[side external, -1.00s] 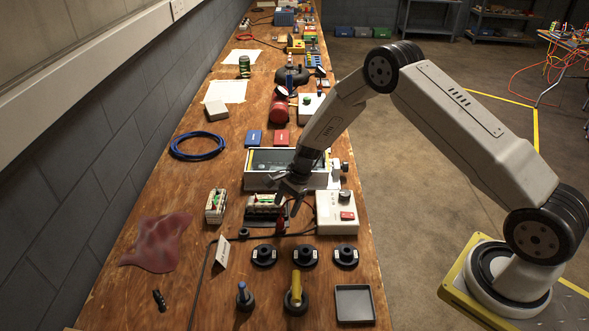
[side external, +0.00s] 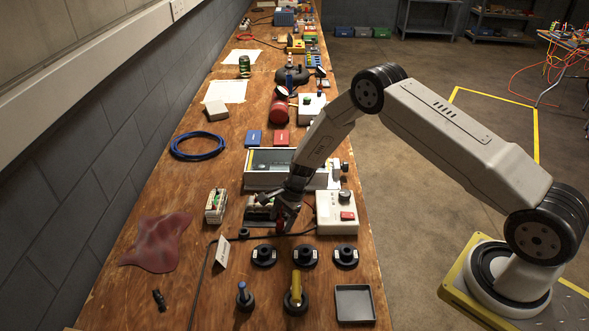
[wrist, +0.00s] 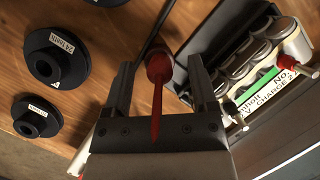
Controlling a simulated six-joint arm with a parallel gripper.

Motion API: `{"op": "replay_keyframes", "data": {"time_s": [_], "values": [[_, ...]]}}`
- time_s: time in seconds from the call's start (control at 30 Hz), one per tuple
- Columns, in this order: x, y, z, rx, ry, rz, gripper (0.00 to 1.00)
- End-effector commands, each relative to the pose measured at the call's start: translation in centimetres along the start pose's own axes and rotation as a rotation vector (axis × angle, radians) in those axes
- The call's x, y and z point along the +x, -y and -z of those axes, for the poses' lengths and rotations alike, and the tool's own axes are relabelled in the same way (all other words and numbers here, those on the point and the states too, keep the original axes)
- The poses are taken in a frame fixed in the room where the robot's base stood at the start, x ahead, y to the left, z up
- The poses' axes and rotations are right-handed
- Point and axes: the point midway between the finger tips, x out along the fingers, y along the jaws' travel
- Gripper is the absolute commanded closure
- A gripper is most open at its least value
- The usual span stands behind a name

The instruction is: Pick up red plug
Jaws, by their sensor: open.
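The red plug (wrist: 158,72) stands between the two fingers of my gripper (wrist: 160,64) in the wrist view, with a visible gap on each side. It has a thick red head and a thin tapered red part. In the side view the red plug (side external: 280,227) is a small red spot low at my gripper (side external: 286,212), partly hidden by the fingers. My gripper is open and lowered around the plug. A battery charger (side external: 262,208) holding several cells sits just behind; it also shows at the right of the wrist view (wrist: 245,85), with another red-tipped piece (wrist: 286,62) on it.
A white control box (side external: 335,212) with a red button stands close on the right. Black round bases (side external: 305,256), a grey tray (side external: 355,304) and blue and yellow handled tools lie in front. A dark cable (side external: 215,260) runs across the table. A red cloth (side external: 158,243) lies left.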

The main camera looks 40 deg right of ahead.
Motion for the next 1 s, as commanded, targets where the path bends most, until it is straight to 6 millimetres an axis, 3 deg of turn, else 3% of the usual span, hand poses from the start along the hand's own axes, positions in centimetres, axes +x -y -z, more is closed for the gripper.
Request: {"op": "replay_keyframes", "data": {"time_s": [0.33,0.57,1.0], "values": [[-0.03,-0.01,0.01,0.000,0.000,0.000,0.26],[-0.04,-0.01,0.02,0.000,0.000,0.000,0.99],[-0.23,0.03,-0.06,0.000,0.000,0.000,1.00]]}}
